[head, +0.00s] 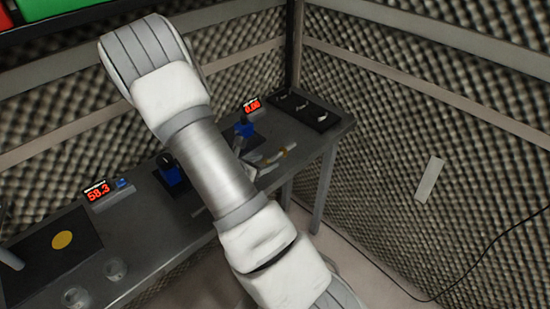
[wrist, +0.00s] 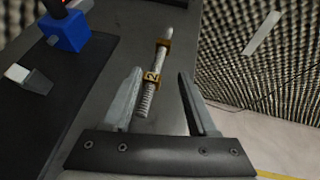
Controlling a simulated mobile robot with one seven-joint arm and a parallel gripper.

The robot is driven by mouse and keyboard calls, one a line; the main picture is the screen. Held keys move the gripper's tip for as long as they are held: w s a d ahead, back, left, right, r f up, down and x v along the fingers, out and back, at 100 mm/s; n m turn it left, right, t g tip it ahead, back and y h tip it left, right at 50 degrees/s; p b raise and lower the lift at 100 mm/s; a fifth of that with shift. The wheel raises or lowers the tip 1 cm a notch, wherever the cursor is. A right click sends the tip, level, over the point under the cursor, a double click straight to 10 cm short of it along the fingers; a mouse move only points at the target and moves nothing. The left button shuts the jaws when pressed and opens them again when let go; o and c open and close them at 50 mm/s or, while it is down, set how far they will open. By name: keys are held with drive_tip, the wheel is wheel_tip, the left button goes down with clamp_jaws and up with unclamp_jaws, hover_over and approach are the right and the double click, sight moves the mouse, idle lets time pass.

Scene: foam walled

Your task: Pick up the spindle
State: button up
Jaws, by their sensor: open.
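The spindle (wrist: 150,92) is a thin grey threaded rod with brass-yellow bands, one marked with a 2. It lies on the grey bench top (wrist: 119,60), seen in the wrist view between and beyond the finger tips. My gripper (wrist: 160,74) is open, with a finger on each side of the spindle's near part and gaps to both. I cannot tell how high the fingers are above the bench. In the head view, the spindle (head: 278,156) shows small beside my arm, which hides part of that area.
A blue block (wrist: 66,32) on a dark mat stands left of the spindle. The bench edge and foam wall (wrist: 290,60) lie to the right. Red-digit displays (head: 98,192), glasses (head: 115,268) and a black strip with small parts (head: 305,110) are also on the bench.

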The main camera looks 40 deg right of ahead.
sight(273, 158)
drive_tip(key=x, duration=0.5)
drive_tip(key=shift+w+d, duration=0.1)
drive_tip(key=shift+w, duration=0.05)
clamp_jaws()
